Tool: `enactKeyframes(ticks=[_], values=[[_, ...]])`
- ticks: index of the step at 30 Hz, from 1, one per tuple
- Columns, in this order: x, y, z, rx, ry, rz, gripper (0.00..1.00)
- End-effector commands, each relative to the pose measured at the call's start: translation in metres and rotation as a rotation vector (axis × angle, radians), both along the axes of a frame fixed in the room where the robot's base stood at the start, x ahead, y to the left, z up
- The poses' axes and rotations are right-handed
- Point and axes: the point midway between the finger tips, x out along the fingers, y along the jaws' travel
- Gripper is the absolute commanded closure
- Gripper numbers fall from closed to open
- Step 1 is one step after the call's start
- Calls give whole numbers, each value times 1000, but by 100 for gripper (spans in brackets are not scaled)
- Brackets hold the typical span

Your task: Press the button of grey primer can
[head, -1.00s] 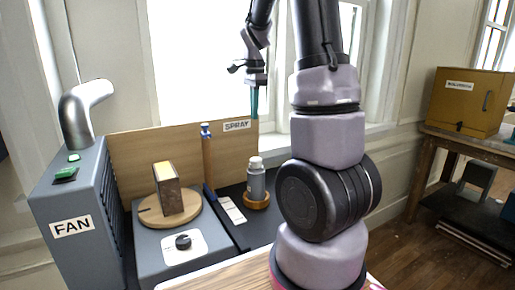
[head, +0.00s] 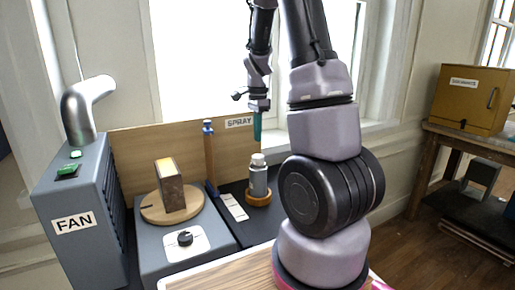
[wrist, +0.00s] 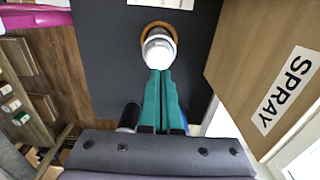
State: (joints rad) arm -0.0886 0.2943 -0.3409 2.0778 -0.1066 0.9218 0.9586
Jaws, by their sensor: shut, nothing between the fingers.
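The grey primer can (head: 258,182) stands upright in a round wooden holder (head: 259,200) on the dark spray area. Its pale top also shows in the wrist view (wrist: 158,47), inside the wooden ring (wrist: 146,30). My gripper (head: 258,139) hangs pointing down above the can, with a small gap between fingertips and cap in the head view. In the wrist view its teal fingers (wrist: 161,72) are together and their tips overlap the near edge of the can's top. The button itself is hard to make out.
A wooden board with a SPRAY label (head: 239,122) stands behind the can. A blue-topped post (head: 209,155) and a white card (head: 234,207) are left of it. Further left are a block on a round turntable (head: 155,214), a knob (head: 185,238) and the grey FAN unit (head: 75,200).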

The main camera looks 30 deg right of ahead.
Motion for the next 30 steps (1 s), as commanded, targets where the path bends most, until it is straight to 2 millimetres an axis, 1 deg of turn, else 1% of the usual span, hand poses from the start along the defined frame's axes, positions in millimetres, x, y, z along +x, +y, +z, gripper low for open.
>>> enactKeyframes(ticks=[1, 3, 6, 9, 13, 23, 30], values=[[-1, 0, -11, 0, 4, 0, 100], [-1, 0, -24, 0, 4, -1, 100], [0, 0, -37, 0, 2, 0, 100], [0, 0, -46, 0, 1, 0, 100], [0, 0, -52, 0, -1, 0, 100], [0, 0, -53, 0, -1, 0, 100], [-1, 0, -74, 0, 4, 1, 100]])
